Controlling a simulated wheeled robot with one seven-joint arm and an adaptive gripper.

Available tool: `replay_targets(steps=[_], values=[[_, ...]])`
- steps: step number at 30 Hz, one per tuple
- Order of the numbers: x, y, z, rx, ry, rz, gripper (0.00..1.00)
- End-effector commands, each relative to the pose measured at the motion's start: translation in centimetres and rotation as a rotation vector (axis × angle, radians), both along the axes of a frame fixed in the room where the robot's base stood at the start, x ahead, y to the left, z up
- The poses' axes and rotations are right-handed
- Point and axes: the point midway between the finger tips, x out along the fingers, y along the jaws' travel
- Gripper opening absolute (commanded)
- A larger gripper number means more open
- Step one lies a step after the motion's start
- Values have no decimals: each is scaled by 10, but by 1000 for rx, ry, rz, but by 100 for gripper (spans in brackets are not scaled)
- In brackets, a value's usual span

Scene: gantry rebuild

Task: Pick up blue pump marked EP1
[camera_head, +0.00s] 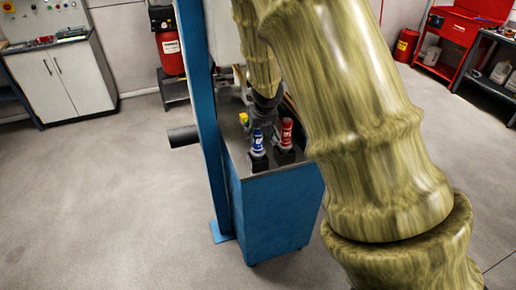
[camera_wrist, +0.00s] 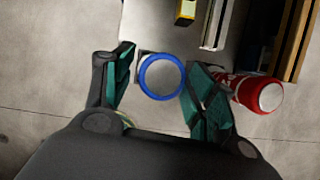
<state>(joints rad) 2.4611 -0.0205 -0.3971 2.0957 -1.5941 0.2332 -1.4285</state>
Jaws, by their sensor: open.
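The blue pump (camera_head: 257,142) stands upright in a dark square holder near the bench's front edge in the head view. It bears white marking too small to read. In the wrist view the blue pump (camera_wrist: 162,77) is seen end-on, as a blue ring around a pale top. My gripper (camera_wrist: 160,62) is open, with one green-padded finger on each side of the pump. I see gaps to both fingers, and it is not held. In the head view my gripper (camera_head: 264,112) is small and dark, just behind and above the pump; its fingers are hard to make out.
A red pump (camera_head: 287,132) stands close to the right; in the wrist view the red pump (camera_wrist: 262,96) is beside the right finger. A yellow item (camera_head: 243,118) lies behind left. A blue post (camera_head: 203,120) rises left of the blue bench (camera_head: 275,215). Floor left is clear.

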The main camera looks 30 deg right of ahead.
Motion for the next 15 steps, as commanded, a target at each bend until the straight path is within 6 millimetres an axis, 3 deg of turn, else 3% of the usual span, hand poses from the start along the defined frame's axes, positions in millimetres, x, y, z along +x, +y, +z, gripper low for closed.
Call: replay_targets(steps=[15], values=[[22, -6, -46, 1, 1, -1, 57]])
